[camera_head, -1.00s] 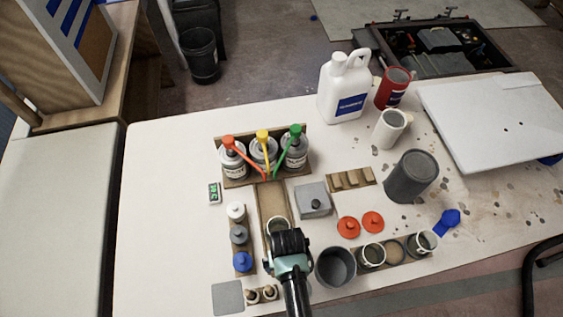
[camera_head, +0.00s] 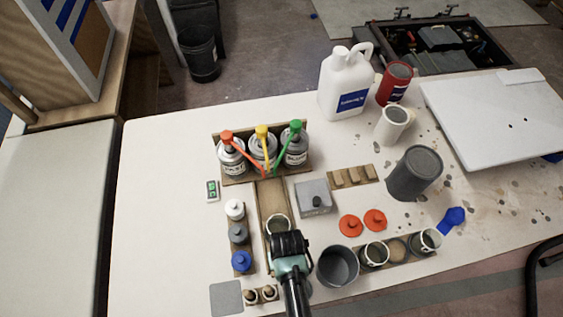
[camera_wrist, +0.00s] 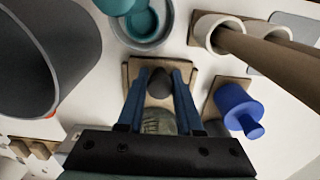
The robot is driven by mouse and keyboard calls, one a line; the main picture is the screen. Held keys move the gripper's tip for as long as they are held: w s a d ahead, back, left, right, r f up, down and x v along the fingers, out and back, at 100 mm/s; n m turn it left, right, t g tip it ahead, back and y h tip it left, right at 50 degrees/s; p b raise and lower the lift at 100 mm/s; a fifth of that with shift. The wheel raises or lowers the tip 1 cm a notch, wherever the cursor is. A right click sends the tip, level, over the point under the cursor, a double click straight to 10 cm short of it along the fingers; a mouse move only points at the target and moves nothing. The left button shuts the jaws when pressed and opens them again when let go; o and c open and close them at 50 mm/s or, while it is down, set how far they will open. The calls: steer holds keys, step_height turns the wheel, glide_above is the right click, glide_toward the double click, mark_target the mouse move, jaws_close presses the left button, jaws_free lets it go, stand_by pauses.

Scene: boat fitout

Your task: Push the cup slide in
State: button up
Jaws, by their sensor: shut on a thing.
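The cup slide (camera_head: 271,195) is a narrow wooden tray running from below the pump bottles toward my arm. A small pale-rimmed cup (camera_head: 278,223) stands in its near part. My gripper (camera_head: 289,246) is at the slide's near end, just in front of the cup, and covers that end in the head view. In the wrist view, my gripper's blue fingers (camera_wrist: 160,76) close on a dark knob (camera_wrist: 160,84) over the wooden end of the slide. The cup shows partly behind the fingers (camera_wrist: 158,121).
Pump bottles (camera_head: 264,151) stand at the slide's far end. Small capped bottles (camera_head: 241,260) line its left side. A grey box (camera_head: 314,195) and an open dark can (camera_head: 338,265) are on its right. Brushes in a holder (camera_head: 261,295) lie near my arm's left.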

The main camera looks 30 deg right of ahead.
mark_target(277, 220)
steer(key=c, duration=0.3)
steer(key=shift+w+d+f+b, duration=0.1)
steer(key=shift+w+d+b, duration=0.5)
steer(key=shift+w+b, duration=1.05)
steer(key=shift+w+d+b, duration=0.55)
steer(key=shift+w+b, duration=0.25)
steer(key=shift+w, duration=1.65)
steer(key=shift+w+d+f+b, duration=0.1)
steer(key=shift+w+d+b, duration=0.5)
steer(key=shift+w+b, duration=1.05)
steer(key=o, duration=1.5)
steer(key=shift+w+r+p, duration=0.15)
steer(key=shift+w+p, duration=0.2)
steer(key=shift+p, duration=0.2)
steer(key=shift+o, duration=0.2)
steer(key=shift+r, duration=0.1)
step_height(277, 220, up, 7)
steer(key=p, duration=0.7)
